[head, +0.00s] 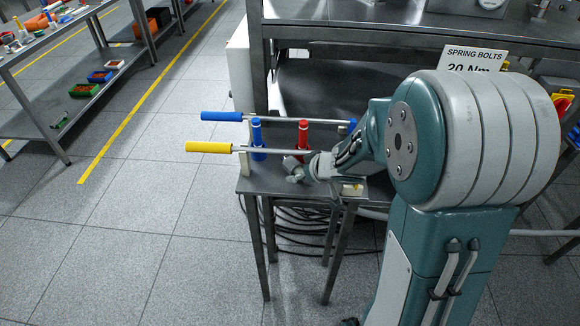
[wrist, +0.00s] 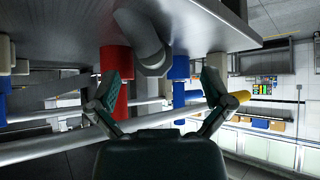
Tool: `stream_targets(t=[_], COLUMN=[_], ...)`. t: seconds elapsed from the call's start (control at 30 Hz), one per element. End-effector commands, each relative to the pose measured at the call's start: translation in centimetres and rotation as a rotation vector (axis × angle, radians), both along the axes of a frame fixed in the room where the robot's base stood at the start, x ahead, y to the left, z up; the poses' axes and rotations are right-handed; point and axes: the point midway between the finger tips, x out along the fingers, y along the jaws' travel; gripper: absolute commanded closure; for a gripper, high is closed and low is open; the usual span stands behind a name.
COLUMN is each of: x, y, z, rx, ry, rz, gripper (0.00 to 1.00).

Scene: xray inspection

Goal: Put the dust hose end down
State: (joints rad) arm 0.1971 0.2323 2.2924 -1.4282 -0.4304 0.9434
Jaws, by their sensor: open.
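A grey tube that looks like the dust hose end (head: 291,166) is on the small metal table (head: 262,183), partly hidden by my gripper. In the wrist view, which looks upside down, the grey hose end (wrist: 148,48) is against the tabletop (wrist: 215,22), tilted, between a red upright handle (wrist: 114,82) and a blue one (wrist: 180,80). My gripper (head: 306,168) is at the table's front right. In the wrist view its fingers (wrist: 168,88) are spread wide, with the hose end beyond them and nothing between them.
Two long bars, one with a blue grip (head: 221,116) and one with a yellow grip (head: 209,147), cross above the table and stick out left. Upright blue (head: 257,139) and red (head: 303,135) handles stand close by. Cables lie underneath. The floor at left is clear.

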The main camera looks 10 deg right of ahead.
Motion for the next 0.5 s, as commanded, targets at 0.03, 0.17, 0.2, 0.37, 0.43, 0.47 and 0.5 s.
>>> stream_targets(t=[0.03,0.17,0.2,0.37,0.43,0.47,0.5], x=[0.6,1.8,2.1,2.5,2.5,2.5,2.5], y=[0.2,0.5,0.7,1.0,1.0,1.0,1.0], z=[-0.7,-1.8,-2.1,-2.4,-2.4,-2.4,-2.4], rx=[0.001,0.003,0.003,0.000,0.000,0.000,0.000], ry=[0.004,0.004,0.003,0.000,0.000,0.000,0.000], rz=[0.001,0.001,0.000,0.000,0.000,0.000,0.000], gripper=[0.00,0.00,0.00,0.00,0.00,0.00,0.00])
